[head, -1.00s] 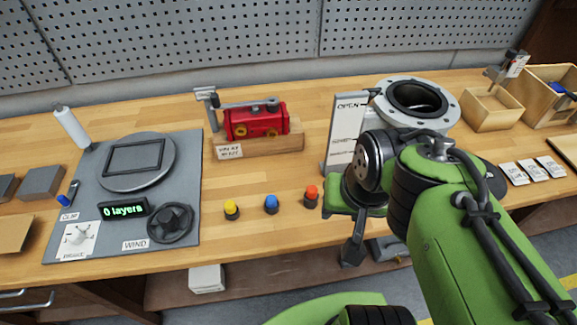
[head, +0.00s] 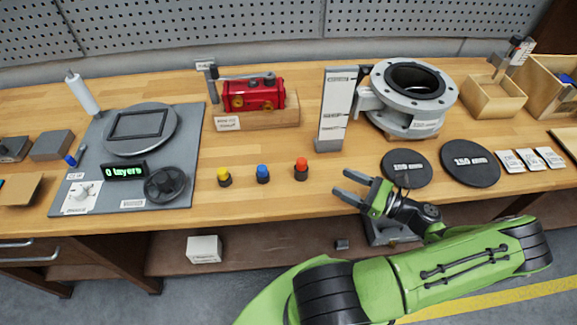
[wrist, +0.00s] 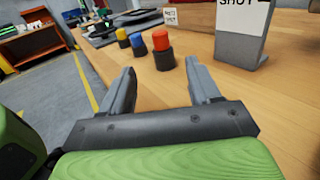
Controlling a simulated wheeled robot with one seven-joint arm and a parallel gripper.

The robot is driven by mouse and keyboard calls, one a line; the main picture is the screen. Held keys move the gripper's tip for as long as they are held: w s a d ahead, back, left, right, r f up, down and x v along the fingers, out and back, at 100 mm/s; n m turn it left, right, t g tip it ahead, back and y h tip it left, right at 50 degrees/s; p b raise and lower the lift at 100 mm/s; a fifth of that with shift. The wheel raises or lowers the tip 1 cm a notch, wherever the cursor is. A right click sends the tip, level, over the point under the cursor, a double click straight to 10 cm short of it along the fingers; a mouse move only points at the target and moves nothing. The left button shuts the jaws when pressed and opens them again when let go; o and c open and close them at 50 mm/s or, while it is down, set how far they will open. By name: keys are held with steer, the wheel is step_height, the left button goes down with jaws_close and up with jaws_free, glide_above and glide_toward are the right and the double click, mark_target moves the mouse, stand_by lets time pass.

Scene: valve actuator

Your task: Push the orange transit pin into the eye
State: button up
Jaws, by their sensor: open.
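A short black piece with an orange-red cap (head: 301,166) stands upright on the table, at the right end of a row with a blue-capped (head: 263,173) and a yellow-capped piece (head: 223,176). I cannot tell for sure that it is the transit pin. My gripper (head: 345,183) is open and empty over the table's front edge, to the right of the orange-capped piece and nearer the front. In the wrist view the orange cap (wrist: 160,40) shows beyond the open fingers (wrist: 158,85), nearer the right one. I cannot make out the eye.
A red actuator (head: 252,95) sits on a wooden block. An upright white label plate (head: 338,95) stands beside a grey flanged valve body (head: 408,104). Black discs (head: 470,163) lie at right, a winding station (head: 125,205) at left. Table between row and block is clear.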

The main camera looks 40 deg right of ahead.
mark_target(296, 165)
steer(key=x, duration=1.5)
steer(key=shift+w+a+f, duration=0.15)
steer(key=shift+w, duration=0.2)
steer(key=shift+s, duration=0.1)
steer(key=c, duration=1.1)
